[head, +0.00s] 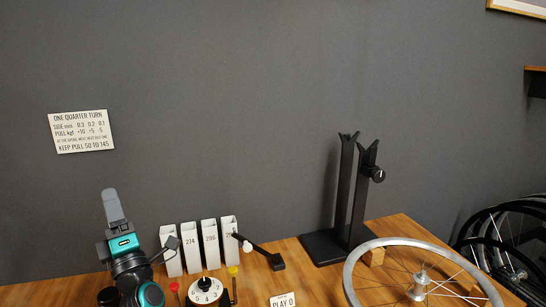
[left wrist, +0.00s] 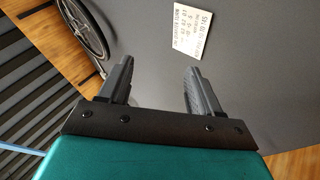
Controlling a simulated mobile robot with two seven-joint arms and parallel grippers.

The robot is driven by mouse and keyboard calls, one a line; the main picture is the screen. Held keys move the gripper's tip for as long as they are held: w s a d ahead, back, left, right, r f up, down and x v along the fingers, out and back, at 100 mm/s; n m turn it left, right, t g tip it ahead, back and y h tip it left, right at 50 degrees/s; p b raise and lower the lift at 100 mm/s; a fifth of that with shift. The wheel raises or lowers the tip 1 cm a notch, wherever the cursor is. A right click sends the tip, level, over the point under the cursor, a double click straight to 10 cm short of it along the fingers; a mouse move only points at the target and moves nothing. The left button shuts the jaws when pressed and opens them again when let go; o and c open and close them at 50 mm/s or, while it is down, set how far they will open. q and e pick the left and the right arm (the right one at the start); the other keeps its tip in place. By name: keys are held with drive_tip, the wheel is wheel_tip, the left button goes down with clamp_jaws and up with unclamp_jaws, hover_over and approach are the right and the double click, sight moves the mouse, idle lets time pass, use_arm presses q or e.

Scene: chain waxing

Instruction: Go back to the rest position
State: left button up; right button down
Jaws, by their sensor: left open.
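My left gripper (head: 113,208) points up in front of the grey wall at the lower left of the head view, left of the white boxes. In the left wrist view its two dark fingers (left wrist: 160,85) stand apart with nothing between them, so it is open and empty. Past the fingers that view shows grey wall, a white card and part of a wheel. My right gripper is in neither view.
Several white numbered boxes (head: 190,249), a dial (head: 206,290) and a small black arm (head: 262,252) stand on the wooden bench (head: 300,280). A black truing stand (head: 345,200) and a spoked wheel (head: 352,268) are at right. A card (head: 81,132) hangs on the wall.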

use_arm(q)
drive_tip(key=s+d+f+m+g+h, duration=0.2)
drive_tip(key=s+d+f+m+h, duration=0.35)
drive_tip(key=f+m, duration=0.25)
drive_tip(key=s+d+f+m+g+h, duration=0.1)
drive_tip(key=s+d+f+m+h, duration=0.4)
drive_tip(key=f+m+h, duration=0.25)
drive_tip(key=s+d+f+m+g+h, duration=0.2)
drive_tip(key=s+d+f+m+h, duration=0.35)
drive_tip(key=f+m, duration=0.3)
drive_tip(key=s+d+f+m+g, duration=0.2)
drive_tip(key=s+f+m+g, duration=0.25)
drive_tip(key=s, duration=0.55)
drive_tip(key=a+r+p, duration=0.3)
drive_tip(key=r+p, duration=0.6)
drive_tip(key=p, duration=0.3)
drive_tip(key=shift+s+a+y+p, duration=0.15)
drive_tip(key=shift+s+y+p, duration=0.15)
drive_tip(key=shift+y+p, duration=0.1)
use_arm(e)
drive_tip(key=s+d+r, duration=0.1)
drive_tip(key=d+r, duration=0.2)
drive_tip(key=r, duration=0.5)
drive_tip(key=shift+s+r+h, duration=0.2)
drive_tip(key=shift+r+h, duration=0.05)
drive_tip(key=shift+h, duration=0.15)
